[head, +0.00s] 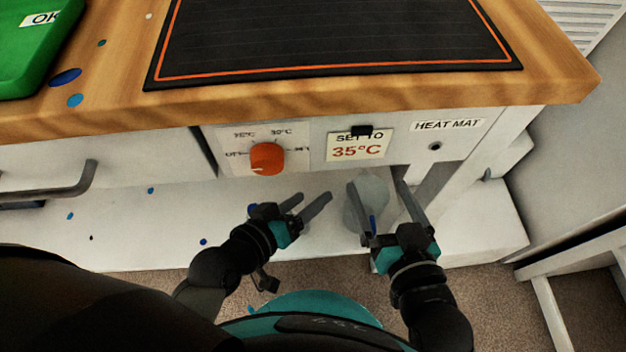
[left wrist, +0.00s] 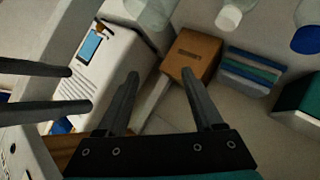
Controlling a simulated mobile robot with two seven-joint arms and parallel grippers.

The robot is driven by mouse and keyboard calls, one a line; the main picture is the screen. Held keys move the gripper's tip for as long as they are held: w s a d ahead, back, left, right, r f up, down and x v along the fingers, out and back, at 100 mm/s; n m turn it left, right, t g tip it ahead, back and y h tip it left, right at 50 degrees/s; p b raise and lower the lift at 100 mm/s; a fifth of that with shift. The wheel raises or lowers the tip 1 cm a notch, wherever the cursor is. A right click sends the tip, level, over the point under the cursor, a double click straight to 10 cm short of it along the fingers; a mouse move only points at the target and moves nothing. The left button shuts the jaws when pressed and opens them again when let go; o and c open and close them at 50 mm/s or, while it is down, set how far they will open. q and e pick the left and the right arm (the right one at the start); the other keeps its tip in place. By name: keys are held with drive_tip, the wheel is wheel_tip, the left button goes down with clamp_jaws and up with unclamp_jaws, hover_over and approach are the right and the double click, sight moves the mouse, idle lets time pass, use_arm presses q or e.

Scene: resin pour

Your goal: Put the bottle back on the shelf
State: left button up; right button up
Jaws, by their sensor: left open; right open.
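A pale translucent bottle (head: 371,192) is between the fingers of my right gripper (head: 377,183) in the head view, over the white lower shelf (head: 130,215) under the bench. The jaws are open around it; I cannot tell whether either finger touches it. My left gripper (head: 315,196) is open and empty, to the left of the bottle. In the left wrist view, my left gripper (left wrist: 160,74) is open, and two dark fingers of my right gripper (left wrist: 79,87) come in from the left. Clear bottles (left wrist: 150,12) show at the top edge, partly cut off.
The bench (head: 560,85) overhangs the shelf, with an orange dial (head: 267,158) and a 35°C card (head: 358,147) on its front. The left wrist view shows a brown box (left wrist: 192,52), a folded striped stack (left wrist: 250,70) and a white device (left wrist: 115,60).

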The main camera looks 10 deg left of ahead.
use_arm(q)
wheel_tip(320, 180, up, 7)
drive_tip(key=d+m+t, duration=0.1)
drive_tip(key=m+t, duration=0.1)
drive_tip(key=m, duration=0.2)
drive_tip(key=shift+d+m+t, duration=0.15)
drive_tip(key=shift+m+t, duration=0.25)
